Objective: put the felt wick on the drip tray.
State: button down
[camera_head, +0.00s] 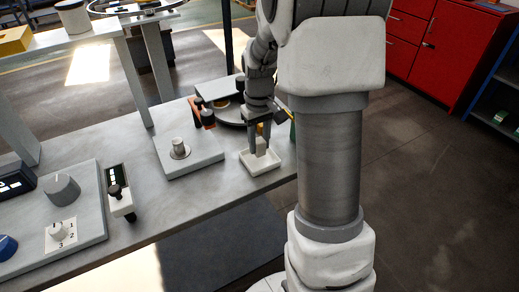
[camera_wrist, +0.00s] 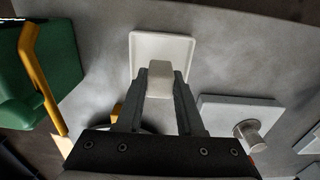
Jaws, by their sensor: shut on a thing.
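The drip tray (camera_head: 262,171) is a shallow, white, square dish near the bench's right end. It also shows in the wrist view (camera_wrist: 161,45), behind and around the wick. My gripper (camera_head: 260,151) points down over the tray, with its fingertips at about rim level. Whether the wick touches the tray floor is hidden.
A grey plate with a metal post (camera_head: 180,149) stands left of the tray. A dark round machine part (camera_head: 229,109) is close behind. A green object with a yellow bar (camera_wrist: 40,75) is at left in the wrist view. The bench (camera_head: 215,182) is clear in front.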

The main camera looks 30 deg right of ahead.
jog(key=shift+f, duration=1.2)
jog(key=shift+f, duration=0.2)
jog(key=c, duration=0.5)
grip_release()
jog(key=shift+c, duration=0.2)
jog(key=shift+r, duration=0.15)
